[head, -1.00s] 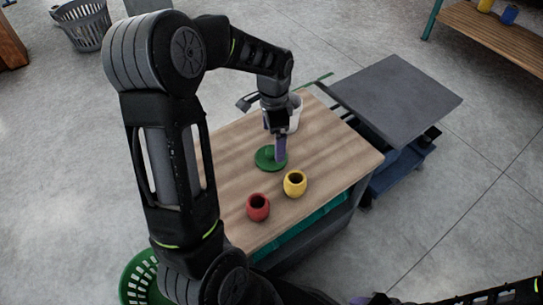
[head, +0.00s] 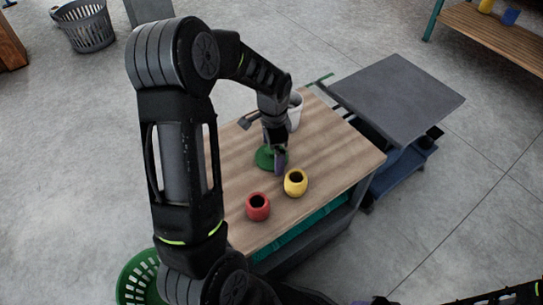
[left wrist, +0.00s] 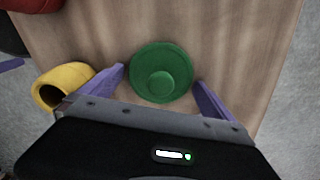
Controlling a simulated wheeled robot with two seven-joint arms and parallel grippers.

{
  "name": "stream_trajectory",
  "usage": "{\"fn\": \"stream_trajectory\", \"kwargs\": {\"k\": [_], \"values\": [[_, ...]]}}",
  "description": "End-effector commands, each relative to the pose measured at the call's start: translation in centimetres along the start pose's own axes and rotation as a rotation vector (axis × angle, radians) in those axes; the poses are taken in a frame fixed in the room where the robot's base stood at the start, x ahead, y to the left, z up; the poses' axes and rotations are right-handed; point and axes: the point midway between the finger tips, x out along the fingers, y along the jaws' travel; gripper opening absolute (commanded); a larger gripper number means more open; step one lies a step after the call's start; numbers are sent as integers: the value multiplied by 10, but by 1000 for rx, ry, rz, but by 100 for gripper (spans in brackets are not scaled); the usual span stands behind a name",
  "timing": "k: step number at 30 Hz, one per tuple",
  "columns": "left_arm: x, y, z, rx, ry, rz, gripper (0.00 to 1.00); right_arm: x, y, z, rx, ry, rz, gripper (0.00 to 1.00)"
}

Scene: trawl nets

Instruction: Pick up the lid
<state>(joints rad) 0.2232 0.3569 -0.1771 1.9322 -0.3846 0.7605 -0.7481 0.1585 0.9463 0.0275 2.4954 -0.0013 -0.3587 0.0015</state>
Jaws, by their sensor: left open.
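The green lid (head: 265,155) lies flat on the wooden table, with a round knob in its middle. In the left wrist view the lid (left wrist: 161,72) sits ahead of and between the two purple fingers. My left gripper (head: 277,160) is open and empty over the lid, and partly hides it in the head view. The left wrist view shows its fingers (left wrist: 158,80) spread to either side of the knob. I cannot tell their exact height above the table. The right gripper is not clearly in view; only part of my right arm shows at the lower right.
A white container (head: 295,112) is behind the gripper. A grey cart (head: 398,95) stands to the right. A green basket (head: 139,275) is on the floor.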

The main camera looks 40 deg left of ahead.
Motion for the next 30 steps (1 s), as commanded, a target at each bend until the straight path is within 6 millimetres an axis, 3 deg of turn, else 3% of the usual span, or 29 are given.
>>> {"fn": "stream_trajectory", "kwargs": {"k": [15, 30], "values": [[-1, 0, 0, 0, 0, 0, 100, 0, 0, 0, 0, 0, 0, 51], [-1, 0, 0, 1, 0, 0, 60, 0, 0, 0, 0, 0, 0, 51]]}}
